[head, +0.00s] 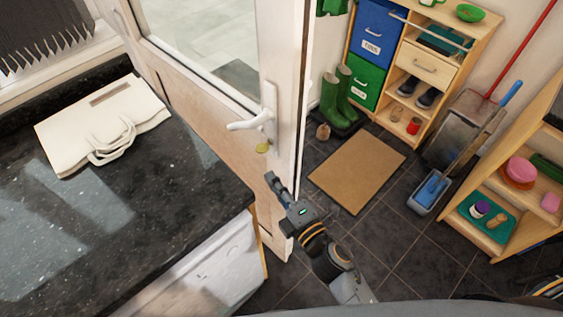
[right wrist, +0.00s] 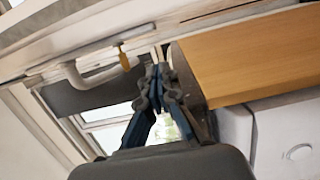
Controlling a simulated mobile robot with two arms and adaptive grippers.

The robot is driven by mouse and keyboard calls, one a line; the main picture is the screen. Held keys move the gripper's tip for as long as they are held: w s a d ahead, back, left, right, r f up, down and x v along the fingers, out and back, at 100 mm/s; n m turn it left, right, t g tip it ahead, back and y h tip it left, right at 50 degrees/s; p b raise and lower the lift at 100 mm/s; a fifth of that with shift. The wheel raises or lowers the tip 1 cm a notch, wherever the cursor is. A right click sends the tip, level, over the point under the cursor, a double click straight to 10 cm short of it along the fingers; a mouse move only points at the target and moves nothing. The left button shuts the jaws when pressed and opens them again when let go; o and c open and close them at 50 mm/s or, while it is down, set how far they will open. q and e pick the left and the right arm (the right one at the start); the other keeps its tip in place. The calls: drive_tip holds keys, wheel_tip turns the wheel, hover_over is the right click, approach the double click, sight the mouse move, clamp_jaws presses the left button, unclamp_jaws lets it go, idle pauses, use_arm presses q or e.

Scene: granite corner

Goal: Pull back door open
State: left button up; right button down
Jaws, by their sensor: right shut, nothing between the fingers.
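The white back door (head: 205,85) with a glass pane runs from the upper left to the middle in the head view. Its free edge shows, but I cannot tell how far open it stands. A white lever handle (head: 250,122) sits near that edge, with a yellow key tag (head: 262,148) hanging below. The handle (right wrist: 85,76) and tag (right wrist: 124,60) also show in the right wrist view. My right gripper (head: 270,180) is shut and empty, just below the handle and close to the door; I cannot tell whether it touches. My left gripper is not in view.
A dark granite counter (head: 110,215) with a cream bag (head: 100,120) fills the left, its corner close to the door. A brown mat (head: 357,172) lies on the dark tiles. Green boots (head: 336,97), a cabinet (head: 468,25), a dustpan (head: 431,190) and a low shelf (head: 470,228) stand right.

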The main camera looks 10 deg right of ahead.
sight(273, 156)
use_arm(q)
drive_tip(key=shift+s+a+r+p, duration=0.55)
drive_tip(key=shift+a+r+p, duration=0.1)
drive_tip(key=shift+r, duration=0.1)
use_arm(e)
drive_tip(key=w+d, duration=0.1)
drive_tip(key=w, duration=0.1)
drive_tip(key=w+d, duration=0.1)
drive_tip(key=w, duration=0.1)
drive_tip(key=shift+d, duration=0.15)
